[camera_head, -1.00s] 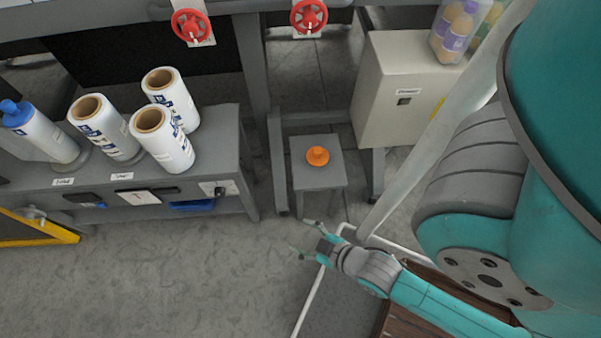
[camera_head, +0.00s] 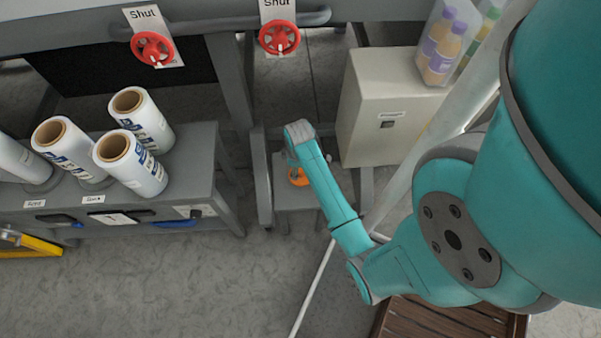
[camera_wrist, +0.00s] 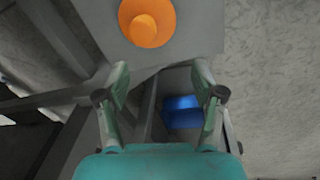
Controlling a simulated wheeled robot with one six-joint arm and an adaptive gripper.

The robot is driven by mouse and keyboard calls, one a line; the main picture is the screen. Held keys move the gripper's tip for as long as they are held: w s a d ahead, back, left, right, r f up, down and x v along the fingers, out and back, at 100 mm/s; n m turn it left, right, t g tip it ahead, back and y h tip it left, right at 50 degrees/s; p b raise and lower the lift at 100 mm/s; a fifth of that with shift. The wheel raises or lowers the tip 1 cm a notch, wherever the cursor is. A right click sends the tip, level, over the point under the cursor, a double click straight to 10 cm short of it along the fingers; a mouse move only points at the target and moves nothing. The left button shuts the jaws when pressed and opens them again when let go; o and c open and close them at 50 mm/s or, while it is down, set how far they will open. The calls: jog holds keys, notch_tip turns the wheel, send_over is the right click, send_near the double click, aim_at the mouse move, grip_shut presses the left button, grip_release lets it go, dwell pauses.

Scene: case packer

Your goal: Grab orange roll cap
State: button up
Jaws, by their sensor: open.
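The orange roll cap (camera_head: 298,176) sits on a small grey stool (camera_head: 290,195), partly hidden behind my forearm in the head view. In the wrist view the cap (camera_wrist: 147,22) is a round disc with a raised knob, near the top edge on the grey stool top (camera_wrist: 185,45). My gripper (camera_wrist: 163,78) is open and empty, its two fingertips apart and pointing toward the stool. The cap lies beyond the fingertips, not between them. In the head view my arm hides the gripper's fingers.
A grey bench (camera_head: 205,155) with several white film rolls (camera_head: 143,120) stands at left. A beige cabinet (camera_head: 375,125) stands right of the stool, close to my arm. Red valves (camera_head: 279,37) hang above. A blue object (camera_wrist: 182,112) shows between my fingers in the wrist view.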

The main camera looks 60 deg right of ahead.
jog(key=shift+g+y, duration=0.4)
jog(key=shift+g, duration=0.1)
jog(key=d+f, duration=0.1)
jog(key=f, duration=0.2)
jog(key=d+f, duration=0.1)
jog(key=f, duration=0.2)
jog(key=d+f, duration=0.1)
jog(key=f, duration=0.2)
jog(key=shift+d, duration=0.15)
jog(key=shift+c, duration=0.3)
grip_shut()
jog(key=shift+r, duration=0.1)
